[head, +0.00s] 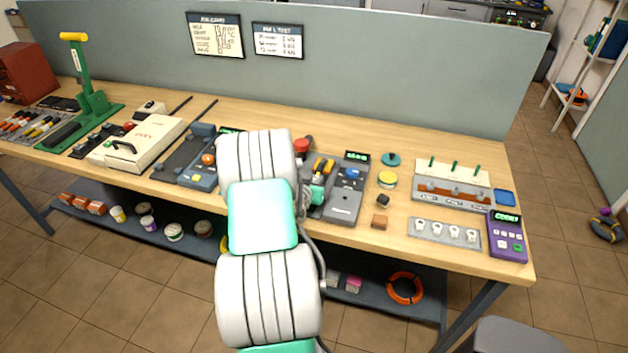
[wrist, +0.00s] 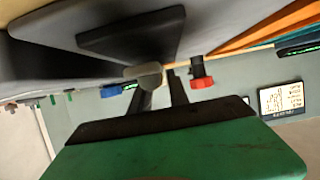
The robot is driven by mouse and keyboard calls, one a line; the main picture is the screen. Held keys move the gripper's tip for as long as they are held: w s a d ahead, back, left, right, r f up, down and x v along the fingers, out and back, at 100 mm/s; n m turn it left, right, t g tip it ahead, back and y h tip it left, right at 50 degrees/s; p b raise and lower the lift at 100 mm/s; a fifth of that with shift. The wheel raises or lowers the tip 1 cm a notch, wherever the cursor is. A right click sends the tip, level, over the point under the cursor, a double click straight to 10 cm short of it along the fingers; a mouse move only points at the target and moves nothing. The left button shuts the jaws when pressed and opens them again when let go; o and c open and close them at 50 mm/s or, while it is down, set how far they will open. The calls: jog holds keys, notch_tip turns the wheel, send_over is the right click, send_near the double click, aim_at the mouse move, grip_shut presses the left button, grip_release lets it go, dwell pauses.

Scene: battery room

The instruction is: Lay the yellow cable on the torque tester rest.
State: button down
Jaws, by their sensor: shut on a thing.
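My gripper (wrist: 160,88) is low over the middle of the bench; in the head view my own arm partly covers it. Its dark fingers close at a small grey-tan piece (wrist: 143,70), which I cannot identify clearly. I cannot make out a yellow cable for certain; a bit of yellow (head: 225,243) shows behind my arm at the lower shelf. A grey device with a blue knob and green display (head: 343,203) stands just right of my gripper. Another grey-blue device with an orange knob (head: 203,178) stands left of my arm. I cannot tell which is the torque tester.
A red knob (head: 302,146) stands close behind my gripper, and also shows in the wrist view (wrist: 202,82). A purple meter (head: 507,240) stands at the right end. A grey partition (head: 380,85) backs the bench.

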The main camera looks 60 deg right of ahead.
jog(key=shift+f+b, duration=0.55)
jog(key=shift+b, duration=0.4)
dwell(0.5)
jog(key=c, duration=1.2)
grip_release()
jog(key=shift+o, duration=0.2)
